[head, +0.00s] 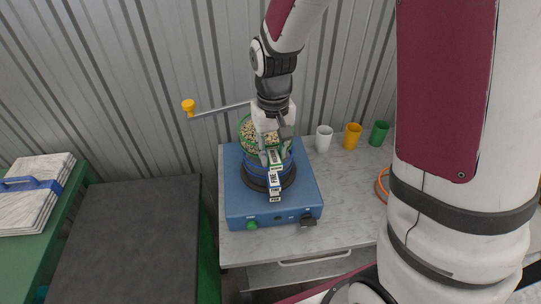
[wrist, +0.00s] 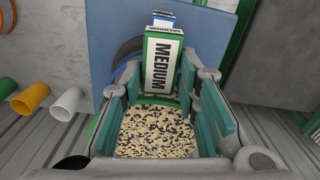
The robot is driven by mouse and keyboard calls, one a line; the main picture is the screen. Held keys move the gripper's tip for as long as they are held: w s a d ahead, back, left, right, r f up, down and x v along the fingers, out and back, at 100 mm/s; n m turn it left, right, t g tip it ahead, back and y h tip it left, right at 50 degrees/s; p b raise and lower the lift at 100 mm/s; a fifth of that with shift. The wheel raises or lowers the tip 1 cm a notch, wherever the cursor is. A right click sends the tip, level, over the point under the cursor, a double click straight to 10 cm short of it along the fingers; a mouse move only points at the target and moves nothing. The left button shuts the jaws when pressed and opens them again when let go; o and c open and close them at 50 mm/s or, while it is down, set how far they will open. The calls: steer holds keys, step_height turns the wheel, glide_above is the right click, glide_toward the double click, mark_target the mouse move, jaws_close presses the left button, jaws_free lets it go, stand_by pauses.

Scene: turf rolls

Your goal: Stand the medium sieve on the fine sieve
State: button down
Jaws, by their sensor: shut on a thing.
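The medium sieve (head: 247,126) is a green-rimmed round sieve full of speckled grains. Its tag (wrist: 162,64) reads MEDIUM in the wrist view. My gripper (head: 270,154) is shut on this sieve at its tag side, with a finger on each side in the wrist view (wrist: 160,92). The fine sieve (head: 291,168) is blue and sits below it on the shaker, partly hidden; its blue-edged tag (head: 275,180) lies directly below the medium tag. The medium sieve looks level and roughly above the fine sieve. I cannot tell whether their rims touch.
The blue shaker (head: 306,190) stands on a pale worktop (head: 345,205). White (head: 324,138), yellow (head: 352,136) and green (head: 379,133) cups stand at the back right. A dark surface (head: 130,235) lies left.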

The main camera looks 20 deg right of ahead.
steer(key=shift+f+p, duration=0.4)
steer(key=shift+f, duration=1.35)
steer(key=c, duration=1.2)
jaws_free()
steer(key=shift+f, duration=0.1)
